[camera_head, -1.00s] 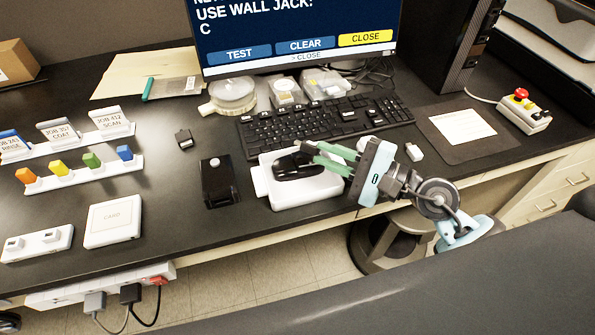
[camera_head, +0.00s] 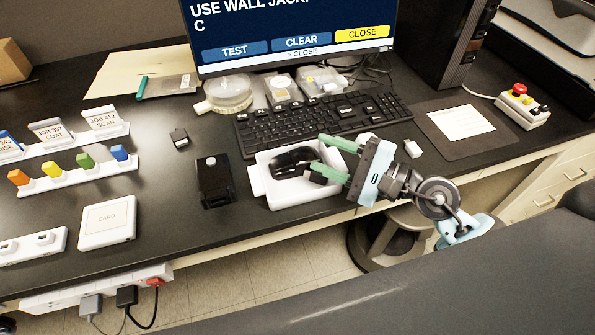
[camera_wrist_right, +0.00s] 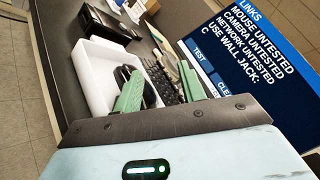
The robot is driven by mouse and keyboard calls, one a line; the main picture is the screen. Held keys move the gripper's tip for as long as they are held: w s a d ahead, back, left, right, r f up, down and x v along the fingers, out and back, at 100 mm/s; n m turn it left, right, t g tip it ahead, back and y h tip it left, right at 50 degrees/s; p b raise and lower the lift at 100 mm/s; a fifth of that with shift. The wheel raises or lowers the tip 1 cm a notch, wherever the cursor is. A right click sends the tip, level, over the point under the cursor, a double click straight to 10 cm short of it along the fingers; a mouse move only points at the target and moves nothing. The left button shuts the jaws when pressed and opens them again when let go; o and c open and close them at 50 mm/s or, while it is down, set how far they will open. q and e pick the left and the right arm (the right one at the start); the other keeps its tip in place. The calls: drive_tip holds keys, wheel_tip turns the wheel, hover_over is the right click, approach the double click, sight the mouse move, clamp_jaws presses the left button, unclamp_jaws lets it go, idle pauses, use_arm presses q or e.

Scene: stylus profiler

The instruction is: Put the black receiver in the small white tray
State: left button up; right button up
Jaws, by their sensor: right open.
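A small black piece with a pale end (camera_head: 180,137), which looks like the receiver, lies on the dark desk left of the keyboard. A white tray (camera_head: 290,197) sits near the desk's front edge; it also shows in the wrist view (camera_wrist_right: 92,78). A black rounded thing like a mouse (camera_head: 290,160) lies in it. My right gripper (camera_head: 332,158) is open, reaching in from the right, with its green fingers over the tray's right side. In the wrist view its fingers (camera_wrist_right: 155,85) are apart, near the black thing and partly hiding it. My left gripper is out of view.
A black box with a pale knob (camera_head: 214,182) stands left of the tray. The keyboard (camera_head: 325,120) is behind it. A white card box (camera_head: 107,222) and racks of coloured tabs (camera_head: 75,175) are at left. Desk between box and racks is clear.

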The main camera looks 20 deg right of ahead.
drive_tip(key=shift+s+d+f, duration=0.25)
drive_tip(key=shift+s+d, duration=0.05)
drive_tip(key=shift+d, duration=0.05)
drive_tip(key=b+v, duration=0.2)
drive_tip(key=v, duration=0.3)
drive_tip(key=shift+s+d+b, duration=0.4)
drive_tip(key=shift+s+b, duration=0.05)
drive_tip(key=shift+b, duration=0.1)
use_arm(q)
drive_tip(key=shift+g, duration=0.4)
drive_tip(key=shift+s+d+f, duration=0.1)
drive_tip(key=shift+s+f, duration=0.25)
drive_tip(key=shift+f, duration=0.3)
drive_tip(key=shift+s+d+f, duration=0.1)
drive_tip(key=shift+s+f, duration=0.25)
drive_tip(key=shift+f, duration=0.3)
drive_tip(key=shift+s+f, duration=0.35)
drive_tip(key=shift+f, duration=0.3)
use_arm(e)
drive_tip(key=shift+s+d+r, duration=0.15)
drive_tip(key=shift+r, duration=0.1)
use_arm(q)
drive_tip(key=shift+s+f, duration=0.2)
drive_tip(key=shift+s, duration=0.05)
